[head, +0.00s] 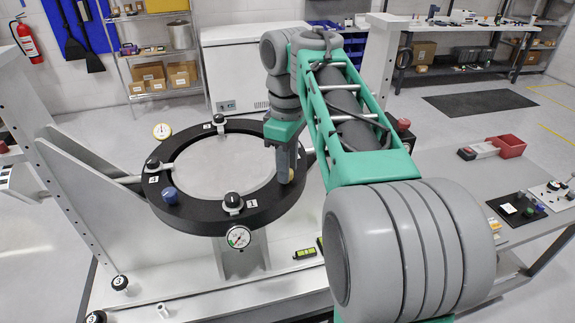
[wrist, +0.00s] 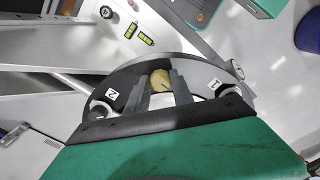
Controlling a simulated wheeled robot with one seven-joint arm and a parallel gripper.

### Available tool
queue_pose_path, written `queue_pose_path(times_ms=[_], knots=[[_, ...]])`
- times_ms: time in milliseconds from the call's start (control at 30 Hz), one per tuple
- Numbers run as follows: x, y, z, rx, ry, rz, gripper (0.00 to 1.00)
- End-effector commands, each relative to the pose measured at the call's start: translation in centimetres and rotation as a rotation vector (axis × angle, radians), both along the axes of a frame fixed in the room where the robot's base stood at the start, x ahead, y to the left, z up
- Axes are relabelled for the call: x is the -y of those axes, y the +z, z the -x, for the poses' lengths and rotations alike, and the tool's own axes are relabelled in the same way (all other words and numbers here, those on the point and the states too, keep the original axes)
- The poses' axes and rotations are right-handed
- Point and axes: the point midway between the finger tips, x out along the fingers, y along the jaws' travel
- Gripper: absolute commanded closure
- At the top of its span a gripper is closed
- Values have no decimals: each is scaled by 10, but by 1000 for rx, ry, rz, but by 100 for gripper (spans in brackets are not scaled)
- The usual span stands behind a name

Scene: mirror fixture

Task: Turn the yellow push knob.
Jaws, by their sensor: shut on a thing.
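The yellow push knob (wrist: 160,79) sits on the black ring (wrist: 128,77) in the wrist view, between the two fingers of my gripper (wrist: 160,86). The fingers are shut on its sides. In the head view my gripper (head: 286,176) reaches down to the right side of the black ring (head: 188,217). The knob is mostly hidden there behind the fingers; only a little yellow shows beside them. A marking line shows on the knob's face in the wrist view.
A blue knob (head: 170,195) and black knobs with number labels sit around the ring. A dial gauge (head: 239,237) hangs at its front. Green spirit levels (head: 304,254) lie on the white base below. A workbench (head: 450,185) with small parts stands at right.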

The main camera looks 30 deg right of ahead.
Motion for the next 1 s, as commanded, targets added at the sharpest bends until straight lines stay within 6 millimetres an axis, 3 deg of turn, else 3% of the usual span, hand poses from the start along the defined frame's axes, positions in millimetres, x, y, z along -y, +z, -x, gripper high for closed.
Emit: queue_pose_path(times_ms=[133,167,400,667,767,967,1000], knots=[[0,0,0,1,0,0,100],[0,0,0,1,0,0,69],[0,0,0,1,-1,-1,50],[0,2,0,0,-1,0,50],[0,15,0,1,-1,0,50],[-1,64,0,1,0,0,50],[-1,63,-1,0,0,1,50]])
